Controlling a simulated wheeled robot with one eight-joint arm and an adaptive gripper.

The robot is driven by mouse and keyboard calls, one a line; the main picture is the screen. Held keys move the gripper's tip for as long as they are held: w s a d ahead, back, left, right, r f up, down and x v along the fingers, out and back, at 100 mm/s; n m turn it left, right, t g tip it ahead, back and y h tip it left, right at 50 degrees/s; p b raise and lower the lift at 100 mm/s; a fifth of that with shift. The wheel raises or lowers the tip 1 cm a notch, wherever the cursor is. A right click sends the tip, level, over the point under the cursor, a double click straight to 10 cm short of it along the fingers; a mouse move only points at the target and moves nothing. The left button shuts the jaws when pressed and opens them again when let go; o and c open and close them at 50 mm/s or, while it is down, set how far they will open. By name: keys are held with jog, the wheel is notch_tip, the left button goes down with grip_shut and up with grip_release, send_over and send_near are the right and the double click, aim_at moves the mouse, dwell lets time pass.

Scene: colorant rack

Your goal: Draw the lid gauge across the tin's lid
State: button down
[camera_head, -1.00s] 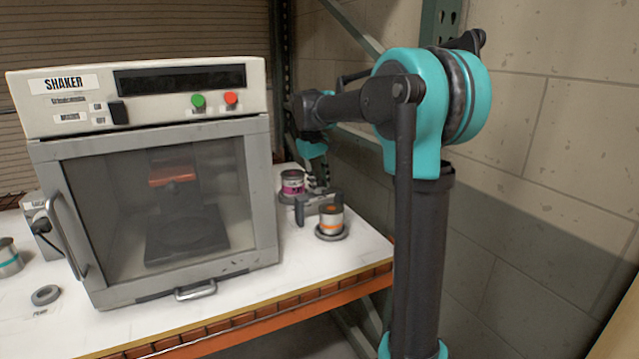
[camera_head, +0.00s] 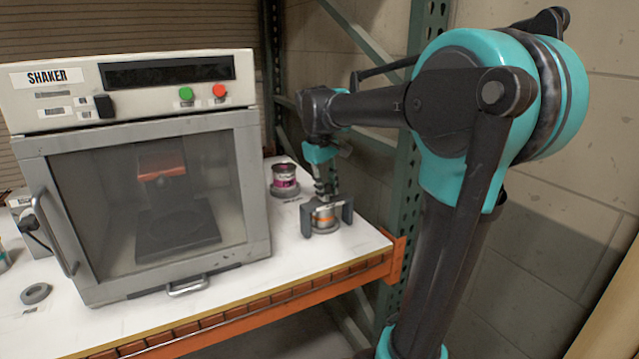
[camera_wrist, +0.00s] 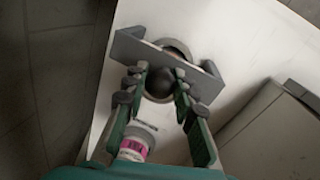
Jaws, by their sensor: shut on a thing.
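My gripper (camera_head: 326,190) points down and is shut on the lid gauge (camera_head: 347,211), a grey bridge-shaped bar with a leg at each end. The tin (camera_head: 324,219), silver with an orange band, stands upright on a round grey base between the gauge's legs. In the wrist view, my gripper's fingers (camera_wrist: 161,88) flank the gauge's round dark knob, and the gauge's bar (camera_wrist: 203,84) lies across the tin. Only part of the tin's round edge (camera_wrist: 178,47) shows past the bar. I cannot tell whether the bar touches the lid.
A magenta-labelled tin (camera_head: 284,177) stands behind and left of the gauge; it also shows in the wrist view (camera_wrist: 135,146). The large shaker (camera_head: 150,190) stands to the left. The white bench (camera_head: 260,295) ends at an orange front beam. A green rack post (camera_head: 405,190) stands right.

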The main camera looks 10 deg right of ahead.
aim_at(323, 206)
jog(key=shift+s+d, duration=0.2)
jog(key=shift+s, duration=0.4)
jog(key=c, duration=1.2)
grip_release()
notch_tip(323, 206, up, 12)
jog(key=s+a, duration=0.1)
jog(key=a, duration=0.1)
jog(key=shift+f, duration=0.1)
